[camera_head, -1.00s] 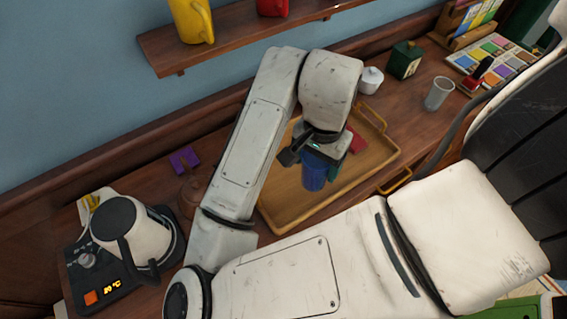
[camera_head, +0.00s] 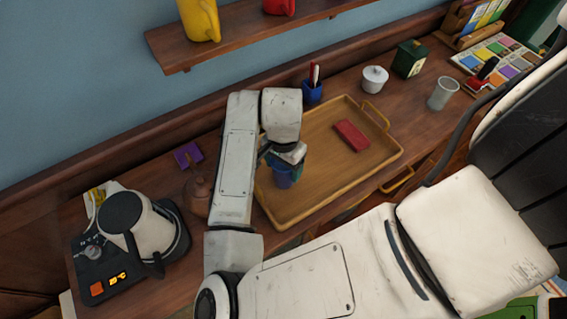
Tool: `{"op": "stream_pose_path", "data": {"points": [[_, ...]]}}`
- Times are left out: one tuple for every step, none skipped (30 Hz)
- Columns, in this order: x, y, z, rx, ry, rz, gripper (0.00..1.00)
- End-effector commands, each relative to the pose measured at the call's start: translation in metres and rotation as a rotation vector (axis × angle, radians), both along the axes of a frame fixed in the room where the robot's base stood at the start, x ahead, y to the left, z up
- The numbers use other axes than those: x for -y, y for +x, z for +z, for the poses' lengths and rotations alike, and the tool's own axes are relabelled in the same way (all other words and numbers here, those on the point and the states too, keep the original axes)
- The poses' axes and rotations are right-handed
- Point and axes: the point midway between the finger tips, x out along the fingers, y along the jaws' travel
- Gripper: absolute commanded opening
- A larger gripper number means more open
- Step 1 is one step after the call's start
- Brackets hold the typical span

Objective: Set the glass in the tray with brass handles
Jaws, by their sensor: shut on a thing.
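My gripper (camera_head: 283,160) is shut on a blue glass (camera_head: 283,178) and holds it by its upper part. The glass looks roughly upright. It is over the left part of the wooden tray with brass handles (camera_head: 318,200); whether its base touches the tray floor I cannot tell. One brass handle (camera_head: 376,113) shows at the tray's back right. My arm hides the tray's left end. A red block (camera_head: 350,136) lies in the right half of the tray.
A kettle (camera_head: 144,228) stands at the left. A shelf (camera_head: 240,39) with mugs hangs above.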

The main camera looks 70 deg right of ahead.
Motion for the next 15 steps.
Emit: {"op": "stream_pose_path", "data": {"points": [[0.0001, 0.0000, -0.0003, 0.000, -0.001, 0.000, 0.36], [0.0001, 0.0000, -0.0002, 0.000, -0.001, 0.000, 0.36], [0.0002, 0.0000, 0.0000, 0.001, -0.001, 0.000, 0.36], [0.0002, 0.0000, 0.0000, 0.000, -0.001, 0.000, 0.36], [0.0002, -0.0001, 0.0000, 0.000, -0.001, 0.000, 0.36], [0.0002, -0.0001, -0.0001, 0.000, -0.001, 0.000, 0.36], [0.0002, -0.0001, -0.0007, 0.000, -0.001, 0.000, 0.36], [0.0002, -0.0001, -0.0017, 0.000, -0.001, 0.000, 0.36], [0.0002, -0.0001, -0.0032, 0.000, -0.001, 0.000, 0.36], [0.0002, -0.0001, -0.0041, 0.000, -0.001, -0.001, 0.36], [0.0000, -0.0002, -0.0041, 0.000, 0.000, 0.000, 0.74], [0.0000, -0.0002, -0.0031, 0.000, 0.000, 0.000, 0.78], [0.0000, -0.0002, -0.0031, 0.000, 0.000, 0.000, 0.81], [0.0000, -0.0002, -0.0031, 0.000, 0.000, 0.000, 0.84], [0.0001, -0.0002, -0.0031, 0.000, 0.000, 0.000, 0.88]]}}
